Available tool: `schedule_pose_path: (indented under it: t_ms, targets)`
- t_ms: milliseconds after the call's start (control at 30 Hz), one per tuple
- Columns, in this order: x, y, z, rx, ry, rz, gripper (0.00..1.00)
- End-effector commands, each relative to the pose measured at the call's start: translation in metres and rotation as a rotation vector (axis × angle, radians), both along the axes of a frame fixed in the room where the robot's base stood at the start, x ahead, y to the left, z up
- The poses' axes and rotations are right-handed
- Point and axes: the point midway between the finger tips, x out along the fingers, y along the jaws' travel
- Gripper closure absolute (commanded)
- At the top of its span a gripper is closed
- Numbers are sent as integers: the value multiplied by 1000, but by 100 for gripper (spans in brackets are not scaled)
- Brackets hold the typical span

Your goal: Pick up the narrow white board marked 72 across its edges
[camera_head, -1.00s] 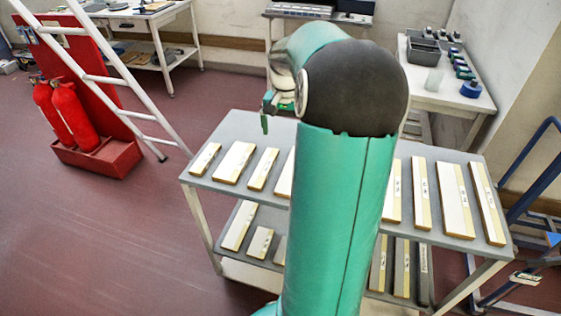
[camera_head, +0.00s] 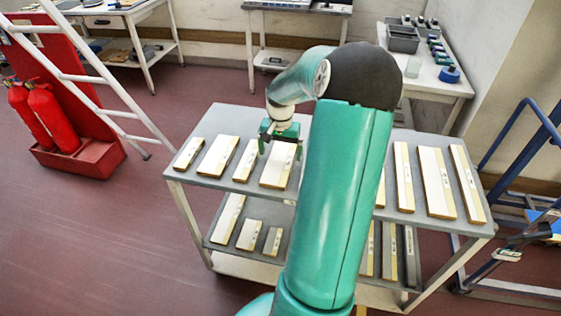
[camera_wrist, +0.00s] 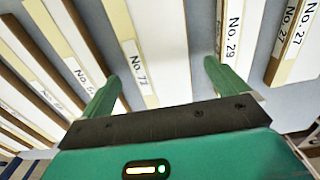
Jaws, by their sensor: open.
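The board marked No. 72 (camera_wrist: 160,45) has a white face and a cream strip with the number along its left side in the wrist view. It looks fairly wide there beside the No. 29 board. My gripper (camera_wrist: 163,70) is open and empty, its green fingers on either side of this board, apart from it as far as I can see. In the head view, my gripper (camera_head: 280,147) is at the far end of a white board (camera_head: 276,170) on the upper shelf, likely the same one; its number is too small to read there. The height gap is unclear.
The No. 29 board (camera_wrist: 228,40) lies close to the right finger; the No. 27 boards are beyond it. More boards lie left. The grey cart's upper shelf (camera_head: 235,118) has bare room at its back. A ladder (camera_head: 85,76) and red extinguishers (camera_head: 50,118) stand left.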

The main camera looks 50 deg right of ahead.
Motion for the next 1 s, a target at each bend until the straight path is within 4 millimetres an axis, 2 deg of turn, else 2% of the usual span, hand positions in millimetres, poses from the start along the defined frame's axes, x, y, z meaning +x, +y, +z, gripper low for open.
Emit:
schedule_pose_path:
  t_ms: [33, 133, 400, 467, 667, 1000]
  targets:
    - [-1, 1, -9, 4, 2, 1, 2]
    - [-1, 1, -20, 2, 1, 1, 2]
    - [0, 0, -24, 0, 0, 1, 2]
    - [0, 0, -24, 0, 0, 1, 12]
    - [0, 0, -24, 0, 0, 1, 51]
    - [0, 0, -21, -2, 0, 1, 53]
